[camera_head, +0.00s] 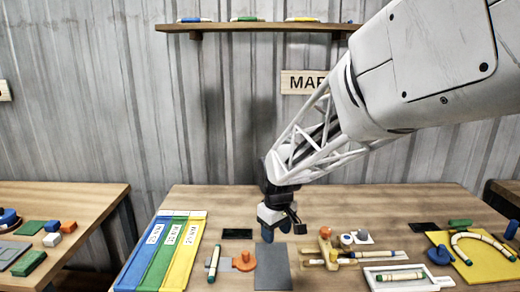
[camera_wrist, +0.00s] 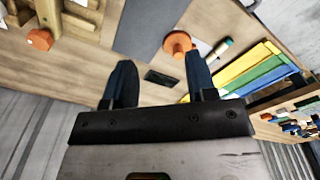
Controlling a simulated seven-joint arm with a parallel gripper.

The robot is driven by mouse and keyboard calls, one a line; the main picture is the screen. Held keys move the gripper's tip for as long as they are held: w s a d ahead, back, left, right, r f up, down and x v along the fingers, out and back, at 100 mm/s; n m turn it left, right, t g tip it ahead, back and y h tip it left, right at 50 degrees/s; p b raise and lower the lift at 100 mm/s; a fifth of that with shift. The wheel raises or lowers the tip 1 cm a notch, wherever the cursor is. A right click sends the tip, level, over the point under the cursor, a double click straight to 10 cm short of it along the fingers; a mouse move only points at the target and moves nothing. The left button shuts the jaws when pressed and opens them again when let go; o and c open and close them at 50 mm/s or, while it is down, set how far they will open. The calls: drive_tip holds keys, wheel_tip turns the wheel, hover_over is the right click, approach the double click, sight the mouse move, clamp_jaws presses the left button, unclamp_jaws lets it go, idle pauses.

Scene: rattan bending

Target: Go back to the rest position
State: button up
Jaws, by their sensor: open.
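My gripper (camera_head: 277,229) is over the middle of the workbench (camera_head: 300,203), pointing down, just behind a dark grey plate (camera_head: 272,267). In the wrist view its two dark fingers (camera_wrist: 160,82) stand wide apart with nothing between them. The small dark pad (camera_wrist: 161,77) shows on the bench beyond the finger gap. My gripper touches no object that I can see.
Left on the bench lie blue, green and yellow strips (camera_head: 165,250) and an orange clamp (camera_head: 244,261). Right are a wooden jig (camera_head: 327,252), a white tray (camera_head: 405,278) holding a rattan piece, and a yellow board (camera_head: 478,262) with a bent piece. A shelf (camera_head: 260,27) hangs behind.

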drive_tip(key=s+d+r+m, duration=0.2)
drive_tip(key=s+d, duration=0.2)
drive_tip(key=s, duration=0.5)
drive_tip(key=s+d+r+m+t, duration=0.1)
drive_tip(key=s+d, duration=0.4)
drive_tip(key=s, duration=0.5)
drive_tip(key=s+d+r+m, duration=0.3)
drive_tip(key=s+d+m, duration=0.2)
drive_tip(key=s, duration=0.4)
drive_tip(key=shift+s+r+t, duration=0.2)
drive_tip(key=shift+s+t, duration=0.1)
drive_tip(key=shift+t, duration=0.1)
